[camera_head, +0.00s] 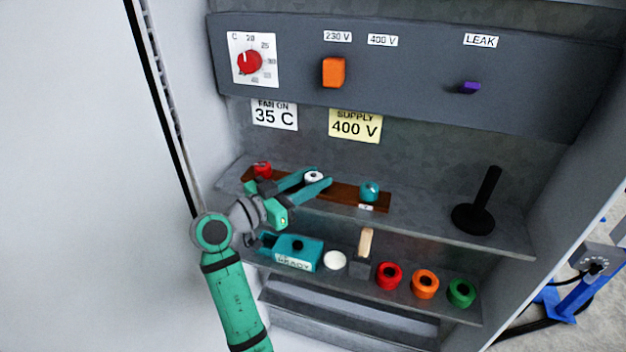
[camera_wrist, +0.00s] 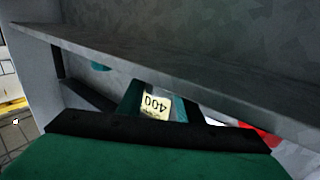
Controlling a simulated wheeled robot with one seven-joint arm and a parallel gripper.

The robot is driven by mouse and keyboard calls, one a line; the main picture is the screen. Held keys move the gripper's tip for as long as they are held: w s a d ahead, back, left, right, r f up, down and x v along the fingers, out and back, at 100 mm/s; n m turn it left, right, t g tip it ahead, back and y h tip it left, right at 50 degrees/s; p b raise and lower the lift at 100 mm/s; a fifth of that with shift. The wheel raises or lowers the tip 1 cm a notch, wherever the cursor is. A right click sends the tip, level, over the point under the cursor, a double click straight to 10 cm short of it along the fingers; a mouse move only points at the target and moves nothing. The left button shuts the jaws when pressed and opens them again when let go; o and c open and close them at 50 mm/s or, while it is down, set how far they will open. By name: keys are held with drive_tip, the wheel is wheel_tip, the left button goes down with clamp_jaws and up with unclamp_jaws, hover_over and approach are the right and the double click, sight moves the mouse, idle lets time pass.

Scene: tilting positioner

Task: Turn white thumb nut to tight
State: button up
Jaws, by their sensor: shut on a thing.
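The white thumb nut (camera_head: 314,176) sits on the brown strip on the upper shelf in the head view. It is a round white piece with a dark centre. My gripper (camera_head: 318,181) reaches in from the left, its two teal fingers on either side of the nut and shut on it. The fingers hide part of the nut's sides and the strip below. Any tightness mark by the nut is too small to read.
The brown strip (camera_head: 340,193) also carries a red knob (camera_head: 262,169) and a teal knob (camera_head: 369,189). A black post (camera_head: 487,200) stands to the right. The lower shelf holds a teal box (camera_head: 297,254) and several coloured rings. A control panel (camera_head: 420,75) is above.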

drive_tip(key=shift+m+g+h, duration=0.6)
drive_tip(key=shift+g, duration=0.2)
drive_tip(key=o, duration=1)
drive_tip(key=shift+o, duration=0.2)
drive_tip(key=v, duration=1)
drive_tip(key=shift+a, duration=0.4)
